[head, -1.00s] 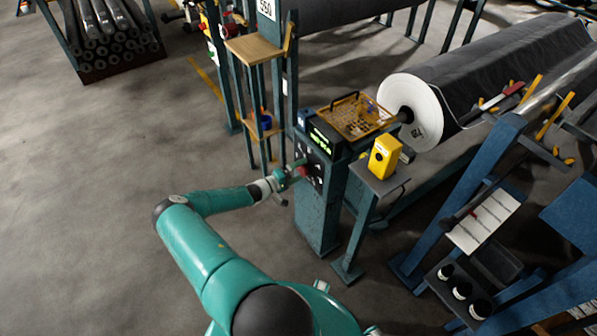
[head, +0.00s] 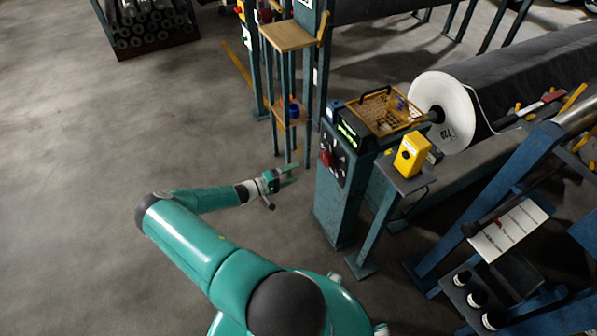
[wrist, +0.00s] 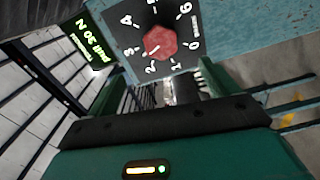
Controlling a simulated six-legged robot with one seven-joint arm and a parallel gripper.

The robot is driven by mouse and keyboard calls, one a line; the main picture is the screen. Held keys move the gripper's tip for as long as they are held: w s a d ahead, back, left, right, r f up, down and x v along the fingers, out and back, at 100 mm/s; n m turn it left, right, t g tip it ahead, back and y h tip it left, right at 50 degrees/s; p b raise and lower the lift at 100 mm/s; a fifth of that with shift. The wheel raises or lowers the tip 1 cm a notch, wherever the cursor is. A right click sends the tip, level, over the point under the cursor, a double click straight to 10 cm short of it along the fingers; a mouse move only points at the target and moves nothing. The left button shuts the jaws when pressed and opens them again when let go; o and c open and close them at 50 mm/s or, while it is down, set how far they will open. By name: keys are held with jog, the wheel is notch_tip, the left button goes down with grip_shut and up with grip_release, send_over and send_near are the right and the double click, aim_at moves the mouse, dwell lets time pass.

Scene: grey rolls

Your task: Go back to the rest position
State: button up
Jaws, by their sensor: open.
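My gripper (head: 289,178) is open and empty in the head view, in free air to the left of a blue control post (head: 335,205). A gap shows between its fingers and the post's panel. A red knob (head: 326,158) sits on the panel. In the wrist view the red knob (wrist: 160,43) stands ahead of my gripper, on a dark dial with white numbers and letters. A green lit display (wrist: 88,40) is left of the dial. My arm is bent at the elbow over the floor.
A large dark roll (head: 530,80) lies behind. A wooden shelf (head: 288,36) stands at the back. The floor at left (head: 70,180) is clear.

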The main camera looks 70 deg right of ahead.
dwell(0.6)
jog(key=w+a+r+t+y, duration=0.3)
jog(key=w+a+r+y, duration=0.1)
jog(key=w+a+r, duration=0.5)
jog(key=w+a+r+t+y, duration=0.35)
jog(key=w+a+r, duration=0.35)
jog(key=a+r, duration=0.45)
jog(key=w+a+r+n+t+y, duration=0.1)
jog(key=a+r+n+t+y, duration=0.25)
jog(key=a+r, duration=1)
jog(key=s+a+r+n+t+y, duration=0.1)
jog(key=s+a+r+n+t, duration=0.2)
jog(key=s+a+r, duration=0.3)
jog(key=s+a+r+n+t+y, duration=0.1)
jog(key=s+a+r+n+t, duration=0.2)
jog(key=a, duration=0.9)
notch_tip(320, 180, up, 6)
jog(key=s+t, duration=0.1)
jog(key=s, duration=0.2)
jog(key=shift+f, duration=0.15)
jog(key=shift+w, duration=0.1)
grip_shut()
